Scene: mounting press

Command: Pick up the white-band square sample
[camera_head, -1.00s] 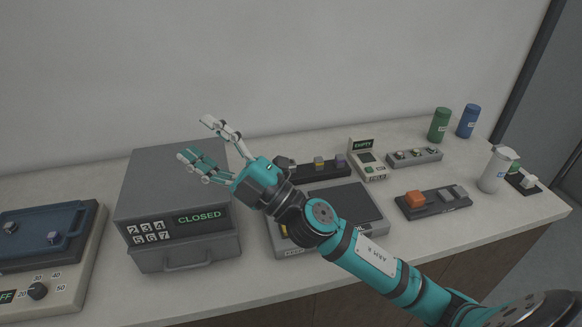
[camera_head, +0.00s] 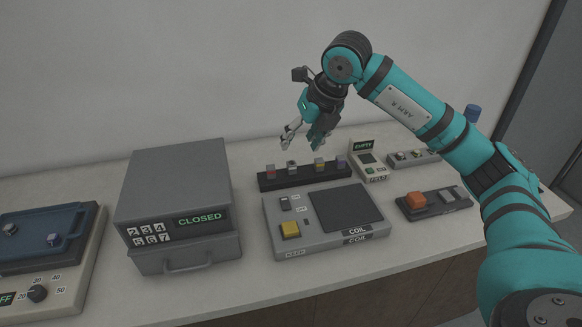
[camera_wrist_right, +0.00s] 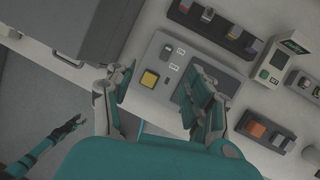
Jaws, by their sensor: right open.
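A dark rack (camera_head: 300,181) at the back holds several small samples with coloured bands. One with a pale band (camera_head: 291,167) stands second from the left and may be the white-band square sample; its shape is too small to tell. The same rack (camera_wrist_right: 220,36) shows at the top of the right wrist view. My right gripper (camera_head: 302,145) is open and empty, fingers pointing down, above and behind the rack. Its spread fingers (camera_wrist_right: 160,98) show over the coil unit in the wrist view. My left gripper (camera_wrist_right: 74,122) shows small at the lower left there; its fingers are unclear.
The grey coil unit (camera_head: 278,243) with a yellow button stands before the rack. A grey closed box (camera_head: 170,185) is left, a small EMPTY display (camera_head: 365,160) right. A second sample rack (camera_head: 405,162) and an orange-button block (camera_head: 440,207) lie farther right.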

